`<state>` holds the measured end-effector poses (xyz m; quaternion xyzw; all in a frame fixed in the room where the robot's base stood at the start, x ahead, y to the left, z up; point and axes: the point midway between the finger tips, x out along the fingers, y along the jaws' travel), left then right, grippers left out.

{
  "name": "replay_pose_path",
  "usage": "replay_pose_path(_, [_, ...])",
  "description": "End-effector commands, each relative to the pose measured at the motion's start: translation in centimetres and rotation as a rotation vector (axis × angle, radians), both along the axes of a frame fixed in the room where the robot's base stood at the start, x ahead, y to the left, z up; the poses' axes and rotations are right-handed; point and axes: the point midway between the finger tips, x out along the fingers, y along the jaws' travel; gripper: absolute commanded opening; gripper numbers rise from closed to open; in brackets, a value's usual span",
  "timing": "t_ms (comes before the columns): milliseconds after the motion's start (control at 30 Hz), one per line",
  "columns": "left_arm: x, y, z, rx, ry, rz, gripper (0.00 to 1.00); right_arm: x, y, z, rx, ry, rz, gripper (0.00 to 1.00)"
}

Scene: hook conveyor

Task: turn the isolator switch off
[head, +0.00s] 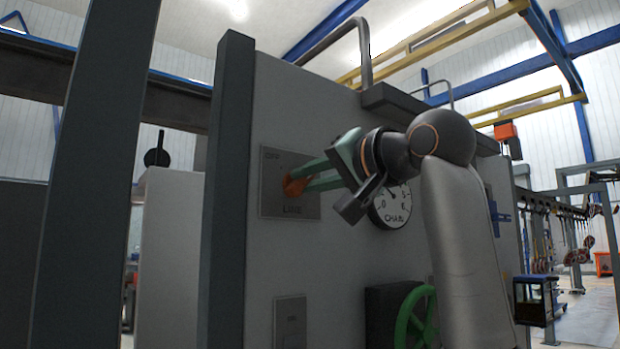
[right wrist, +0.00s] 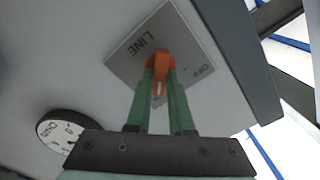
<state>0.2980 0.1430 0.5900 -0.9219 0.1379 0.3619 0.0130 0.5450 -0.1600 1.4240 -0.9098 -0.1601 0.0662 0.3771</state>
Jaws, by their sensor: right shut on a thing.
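The isolator switch is an orange handle (head: 295,186) on a grey plate (head: 271,207) marked OFF at the upper left and LINE at the bottom. In the right wrist view the orange handle (right wrist: 158,72) sits on the plate (right wrist: 196,48) between the green fingers. My right gripper (head: 300,182) has its green fingers shut on the handle, reaching in from the right; it also shows in the right wrist view (right wrist: 160,92). The fingers hide part of the handle, and its exact angle is hard to tell. My left gripper is not in view.
A round CHAIN gauge (head: 391,208) is right of the plate, partly behind my right arm. Below are a green handwheel (head: 412,318) and a small panel plate (head: 290,322). A dark post (head: 228,180) edges the panel at left. Hanging hooks (head: 560,215) are far right.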

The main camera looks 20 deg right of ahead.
Motion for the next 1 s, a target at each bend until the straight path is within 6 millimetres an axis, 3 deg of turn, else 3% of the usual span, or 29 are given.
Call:
replay_pose_path(667, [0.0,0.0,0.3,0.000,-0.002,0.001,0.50,0.0,0.0,0.1,-0.031,-0.011,-0.001,0.00])
replay_pose_path(1000, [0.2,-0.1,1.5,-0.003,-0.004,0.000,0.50,0.0,0.0,0.3,-0.231,-0.082,-0.001,0.00])
